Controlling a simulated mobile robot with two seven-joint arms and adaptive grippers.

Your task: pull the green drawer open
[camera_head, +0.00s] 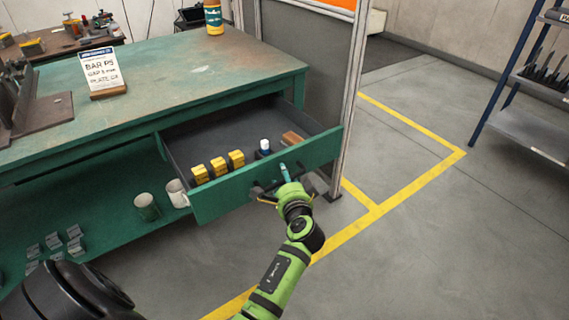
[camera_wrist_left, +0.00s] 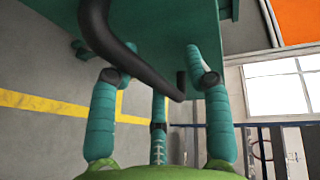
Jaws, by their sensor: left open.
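The green drawer (camera_head: 225,190) is under the bench top and stands well open, its inside showing. Its dark bar handle (camera_head: 262,193) is on the front, partly hidden by my left gripper (camera_head: 282,182). In the left wrist view the black handle (camera_wrist_left: 135,62) runs between the spread teal fingers of my left gripper (camera_wrist_left: 158,82), below the green drawer front (camera_wrist_left: 160,22). The fingers are open around the bar, not closed on it; I cannot tell whether any touches it. My right gripper is not in view.
The drawer holds yellow blocks (camera_head: 219,166), a white-capped bottle (camera_head: 265,146) and a brown block (camera_head: 292,138). Mugs (camera_head: 147,207) stand on the lower shelf. A post (camera_head: 350,100) rises by the drawer's right end. The floor (camera_head: 400,230) in front is clear.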

